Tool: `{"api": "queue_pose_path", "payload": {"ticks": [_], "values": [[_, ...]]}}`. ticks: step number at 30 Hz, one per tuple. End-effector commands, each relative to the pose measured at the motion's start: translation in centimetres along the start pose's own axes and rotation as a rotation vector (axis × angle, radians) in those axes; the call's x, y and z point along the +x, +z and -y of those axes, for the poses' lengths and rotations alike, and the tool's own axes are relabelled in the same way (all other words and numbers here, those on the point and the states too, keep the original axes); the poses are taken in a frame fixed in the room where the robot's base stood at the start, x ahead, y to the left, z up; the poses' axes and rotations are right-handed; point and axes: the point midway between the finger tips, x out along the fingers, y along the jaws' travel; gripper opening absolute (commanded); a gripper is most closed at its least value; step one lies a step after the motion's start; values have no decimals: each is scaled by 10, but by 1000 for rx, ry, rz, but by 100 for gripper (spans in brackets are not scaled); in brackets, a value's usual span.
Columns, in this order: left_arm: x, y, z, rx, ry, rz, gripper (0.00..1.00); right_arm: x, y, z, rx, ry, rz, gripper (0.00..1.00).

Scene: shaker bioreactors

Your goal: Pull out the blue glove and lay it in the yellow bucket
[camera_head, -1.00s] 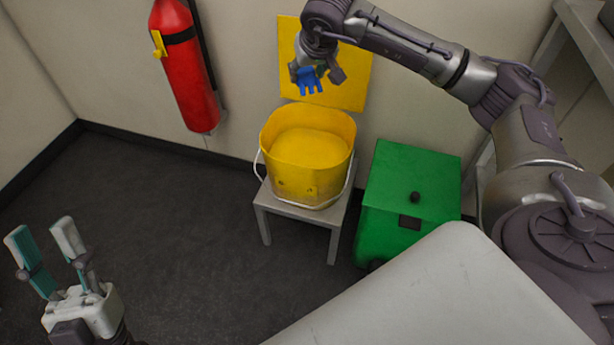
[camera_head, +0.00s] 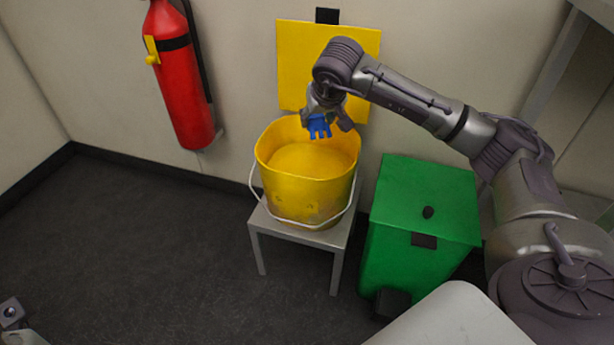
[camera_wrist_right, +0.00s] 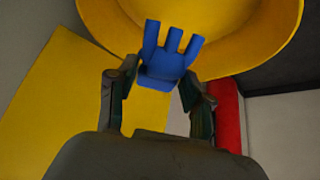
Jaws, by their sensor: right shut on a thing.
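The blue glove (camera_head: 319,127) hangs from my right gripper (camera_head: 322,112), over the back part of the yellow bucket (camera_head: 300,198). My right gripper is shut on the glove. In the right wrist view the glove (camera_wrist_right: 168,62) sits between the two fingers, its own fingers pointing towards the bucket (camera_wrist_right: 222,60). The bucket is open at the top and stands upright, with a white wire handle hanging at its front. The glove is apart from the bucket floor. Only a small grey part, perhaps of my left arm, shows at the bottom left corner; no left fingers show.
The bucket stands on a small grey stool (camera_head: 284,230). A yellow panel (camera_head: 297,65) is on the wall behind it. A green pedal bin (camera_head: 425,200) stands to the right. A red fire extinguisher (camera_head: 180,85) hangs on the left wall. The dark floor (camera_head: 150,255) at left is clear.

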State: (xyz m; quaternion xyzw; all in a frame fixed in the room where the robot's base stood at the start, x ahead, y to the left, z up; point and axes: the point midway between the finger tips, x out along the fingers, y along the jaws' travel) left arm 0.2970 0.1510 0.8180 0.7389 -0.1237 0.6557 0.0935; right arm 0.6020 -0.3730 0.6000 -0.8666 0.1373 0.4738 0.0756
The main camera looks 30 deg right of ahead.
Motion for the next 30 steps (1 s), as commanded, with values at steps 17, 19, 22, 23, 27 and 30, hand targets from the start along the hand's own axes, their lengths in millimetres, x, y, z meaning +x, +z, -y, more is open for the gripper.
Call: {"api": "queue_pose_path", "payload": {"ticks": [17, 19, 22, 23, 27, 30], "values": [[2, 0, 0, 0, 2, -6, 40, 1, 0, 0, -1, 0, 0, 80], [2, 0, 0, 0, 2, -6, 40, 1, 0, 0, -1, 0, 0, 80], [1, 0, 0, 0, 2, -3, 40, 0, 0, 0, -1, 0, 0, 80], [1, 0, 0, 1, 1, -2, 40, 0, 0, 0, -1, 0, 0, 80], [1, 1, 0, 1, 2, -2, 40, -12, -1, 0, -1, 0, -3, 80], [1, 0, 0, 1, 2, -2, 40, -29, -1, 0, -2, 0, -4, 80]]}}
